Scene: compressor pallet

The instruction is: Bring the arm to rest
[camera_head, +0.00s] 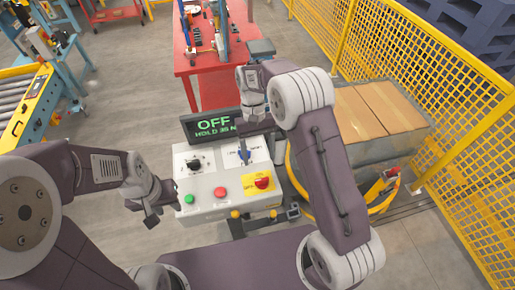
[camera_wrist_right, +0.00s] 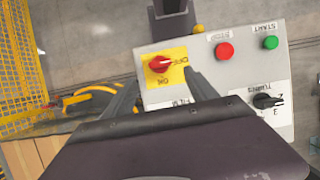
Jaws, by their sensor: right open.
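My right arm reaches up from the lower right in the head view and bends over the control box (camera_head: 215,172). Its gripper (camera_head: 248,152) points down near the blue knob at the box's upper right; contact cannot be told. In the right wrist view this gripper (camera_wrist_right: 165,95) has its two dark fingers apart, with the panel behind them and nothing seen held. My left gripper (camera_head: 152,208) hangs beside the box's left edge, apart from the buttons; its jaw opening is unclear.
The box carries a green button (camera_head: 190,199), a red button (camera_head: 220,192) and a red rotary switch (camera_head: 262,183) on yellow. A red table (camera_head: 208,62) stands behind; yellow fencing (camera_head: 440,90) and cartons (camera_head: 372,112) are right.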

